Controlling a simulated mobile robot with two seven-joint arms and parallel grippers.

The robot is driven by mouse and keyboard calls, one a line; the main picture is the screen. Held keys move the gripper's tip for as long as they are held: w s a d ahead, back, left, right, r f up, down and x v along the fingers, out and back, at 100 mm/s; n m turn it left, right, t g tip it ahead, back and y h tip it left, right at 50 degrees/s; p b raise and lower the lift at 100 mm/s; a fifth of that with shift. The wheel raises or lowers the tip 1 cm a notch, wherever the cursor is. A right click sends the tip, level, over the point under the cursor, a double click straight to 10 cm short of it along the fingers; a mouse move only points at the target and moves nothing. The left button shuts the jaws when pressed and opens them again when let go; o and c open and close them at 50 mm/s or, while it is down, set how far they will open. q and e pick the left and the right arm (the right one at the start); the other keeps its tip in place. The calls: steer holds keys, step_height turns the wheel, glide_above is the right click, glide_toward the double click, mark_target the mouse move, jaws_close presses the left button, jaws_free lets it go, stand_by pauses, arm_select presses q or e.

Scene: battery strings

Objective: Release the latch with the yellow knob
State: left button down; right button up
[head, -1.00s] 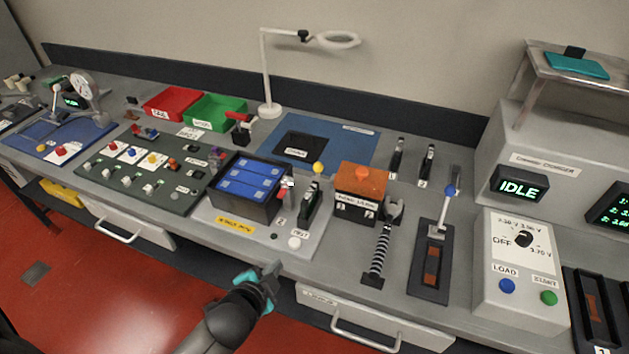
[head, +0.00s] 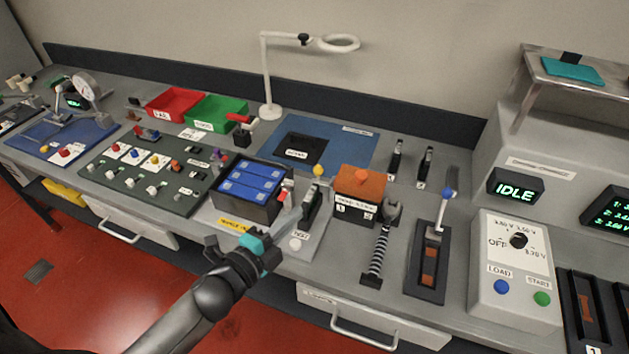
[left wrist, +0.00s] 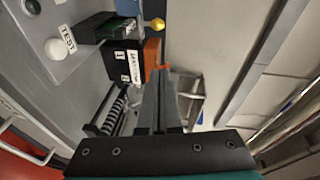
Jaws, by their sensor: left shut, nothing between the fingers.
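The yellow knob (head: 319,170) stands atop the black latch unit (head: 311,207), at the right of the tray with the blue battery cells (head: 252,181). The knob (left wrist: 157,24) also shows near the top of the left wrist view. My left gripper (head: 296,214) is shut and empty. Its fingers point up and right, in front of the latch unit and below the knob in the head view. In the left wrist view the closed fingers (left wrist: 163,75) appear apart from the knob. My right gripper is not in view.
An orange-topped box (head: 360,181) stands just right of the knob, with a coiled spring piece (head: 377,250) in front of it. A white TEST button (head: 295,244) is near the fingers. A blue mat (head: 345,145) lies behind. A blue-knobbed lever (head: 438,215) stands further right.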

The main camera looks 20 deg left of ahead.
arm_select(q)
glide_toward(323, 172)
steer(key=w+d, duration=0.2)
steer(key=d, duration=0.2)
steer(key=shift+w+a+f, duration=0.25)
steer(key=shift+w+a, duration=0.35)
steer(key=shift+w, duration=0.3)
steer(key=shift+w+a+f, duration=0.2)
steer(key=shift+w+a, duration=0.4)
steer(key=shift+w, duration=0.3)
steer(key=shift+s+a, duration=0.1)
steer(key=shift+a, duration=0.15)
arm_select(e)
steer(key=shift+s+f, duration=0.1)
